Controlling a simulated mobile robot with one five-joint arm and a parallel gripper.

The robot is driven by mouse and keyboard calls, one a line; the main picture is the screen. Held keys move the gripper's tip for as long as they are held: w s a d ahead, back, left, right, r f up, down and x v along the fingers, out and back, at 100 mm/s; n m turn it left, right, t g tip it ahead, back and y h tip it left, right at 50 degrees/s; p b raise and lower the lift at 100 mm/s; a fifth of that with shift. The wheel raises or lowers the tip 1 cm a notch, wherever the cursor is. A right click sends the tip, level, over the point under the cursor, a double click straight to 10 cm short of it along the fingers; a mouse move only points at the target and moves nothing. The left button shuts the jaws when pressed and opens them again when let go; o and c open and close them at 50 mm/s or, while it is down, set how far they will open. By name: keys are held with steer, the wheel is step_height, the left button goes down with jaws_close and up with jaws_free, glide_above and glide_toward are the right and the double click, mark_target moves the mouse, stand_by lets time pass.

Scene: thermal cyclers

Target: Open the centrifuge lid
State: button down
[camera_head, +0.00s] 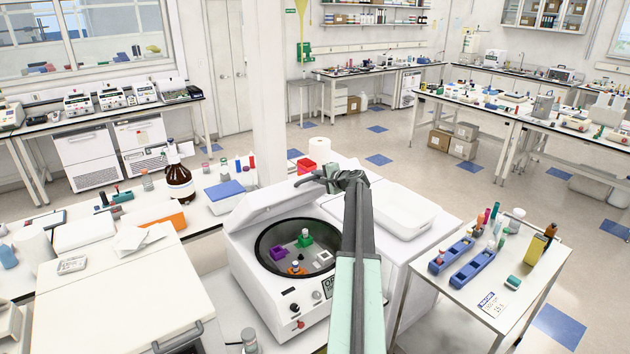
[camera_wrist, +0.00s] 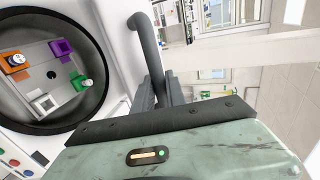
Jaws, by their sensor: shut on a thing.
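The white centrifuge (camera_head: 265,310) stands on the bench in the middle of the head view. Its lid (camera_head: 275,205) is raised and tilted back at the rear, so the round dark-rimmed bowl is uncovered. Inside the bowl I see purple, green, orange and white tube holders on the rotor (camera_wrist: 62,75). My gripper (camera_head: 345,182) is at the lid's upper edge, shut on the dark grey lid handle (camera_wrist: 148,45). In the wrist view the gripper fingers (camera_wrist: 166,95) close around the handle's lower end. My arm hides part of the lid's right side.
A white box-like unit with a tray (camera_head: 403,212) stands right of the centrifuge. A side table (camera_head: 420,290) with blue racks is farther right. A brown bottle (camera_head: 178,175) and a blue-lidded box (camera_head: 225,190) stand behind left. A white chest (camera_head: 120,300) is at front left.

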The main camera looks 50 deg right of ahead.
steer(key=shift+w+r, duration=0.1)
steer(key=c, duration=1.4)
jaws_free()
steer(key=shift+o, duration=0.2)
